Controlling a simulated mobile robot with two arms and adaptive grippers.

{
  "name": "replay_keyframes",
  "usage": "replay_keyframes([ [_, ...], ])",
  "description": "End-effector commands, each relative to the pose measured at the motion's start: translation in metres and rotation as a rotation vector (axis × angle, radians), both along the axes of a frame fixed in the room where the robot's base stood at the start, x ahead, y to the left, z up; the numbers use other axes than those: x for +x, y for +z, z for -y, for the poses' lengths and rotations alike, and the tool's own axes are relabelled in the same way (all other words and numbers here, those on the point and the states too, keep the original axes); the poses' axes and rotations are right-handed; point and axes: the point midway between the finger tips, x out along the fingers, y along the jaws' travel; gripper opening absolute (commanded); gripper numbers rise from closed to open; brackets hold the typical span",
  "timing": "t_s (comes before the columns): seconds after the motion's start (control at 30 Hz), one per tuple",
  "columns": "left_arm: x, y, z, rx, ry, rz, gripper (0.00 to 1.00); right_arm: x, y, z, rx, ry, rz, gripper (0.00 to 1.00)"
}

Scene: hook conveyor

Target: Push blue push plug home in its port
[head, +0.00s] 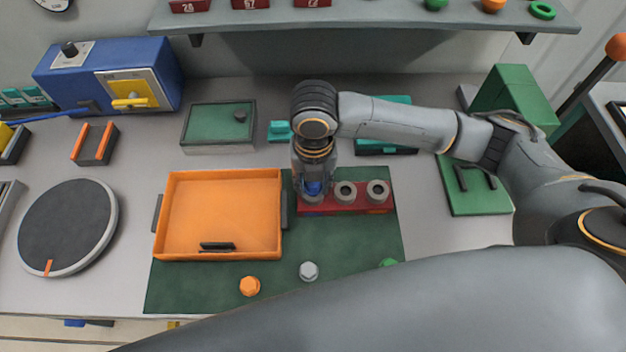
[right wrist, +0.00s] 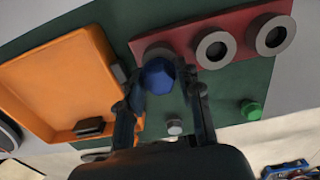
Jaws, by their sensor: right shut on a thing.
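The blue push plug (head: 313,188) is at the left end of the red port block (head: 345,209). It also shows as a blue faceted head in the right wrist view (right wrist: 158,76). My right gripper (head: 312,182) points down and is shut on the plug, with its fingers on either side of it. The block has two open grey ring ports (head: 346,192) to the right of the plug. A grey ring edge shows behind the plug in the right wrist view, largely covered by it. How deep the plug sits is hidden. My left gripper is out of view.
An orange tray (head: 218,252) stands close left of the block on a green mat (head: 350,250). An orange plug (head: 250,286), a grey plug (head: 309,271) and a green plug (head: 388,263) are at the mat's front. A shelf (head: 370,14) hangs above the back.

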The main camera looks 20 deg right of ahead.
Motion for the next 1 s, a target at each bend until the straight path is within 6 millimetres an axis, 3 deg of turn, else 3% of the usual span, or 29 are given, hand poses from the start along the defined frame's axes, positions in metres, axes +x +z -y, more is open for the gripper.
replay_keyframes([
  [1.0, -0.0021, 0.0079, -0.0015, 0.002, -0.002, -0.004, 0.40, -0.0004, -0.0009, 0.0002, 0.000, 0.000, 0.000, 0.14],
])
